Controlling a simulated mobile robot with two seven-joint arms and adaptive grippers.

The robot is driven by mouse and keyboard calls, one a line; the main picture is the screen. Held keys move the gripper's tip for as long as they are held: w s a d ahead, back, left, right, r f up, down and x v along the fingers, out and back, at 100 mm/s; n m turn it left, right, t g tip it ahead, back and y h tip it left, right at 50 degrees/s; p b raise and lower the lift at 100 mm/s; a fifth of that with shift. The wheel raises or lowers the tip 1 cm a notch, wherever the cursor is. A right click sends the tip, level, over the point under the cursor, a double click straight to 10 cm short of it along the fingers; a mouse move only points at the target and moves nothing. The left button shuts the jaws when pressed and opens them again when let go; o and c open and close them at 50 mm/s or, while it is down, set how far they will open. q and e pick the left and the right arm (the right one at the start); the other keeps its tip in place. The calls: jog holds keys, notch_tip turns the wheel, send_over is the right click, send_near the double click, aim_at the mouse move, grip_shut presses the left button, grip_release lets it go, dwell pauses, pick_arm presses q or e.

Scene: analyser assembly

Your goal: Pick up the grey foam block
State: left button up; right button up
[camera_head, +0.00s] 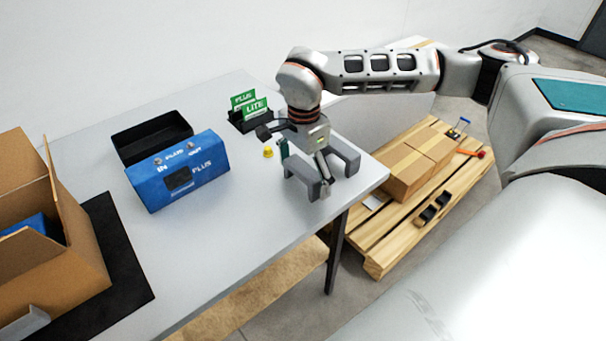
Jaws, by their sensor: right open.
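The grey foam block (346,160) is a notched, arch-like piece near the right end of the grey table. My right gripper (304,171) comes down over it from above, with its fingers open. One finger shows in front of the block and the other is partly hidden at its left. The gripper covers the middle of the block, and I cannot tell whether the fingers touch it.
A blue PLUS box (205,183), a black tray (150,138), a small yellow part (268,152) and green cards (255,109) lie left of the gripper. An open carton (75,265) stands far left. A pallet (375,258) with cartons is beyond the table's right edge.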

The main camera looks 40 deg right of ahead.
jog(key=c, duration=1)
jog(key=shift+r, duration=0.15)
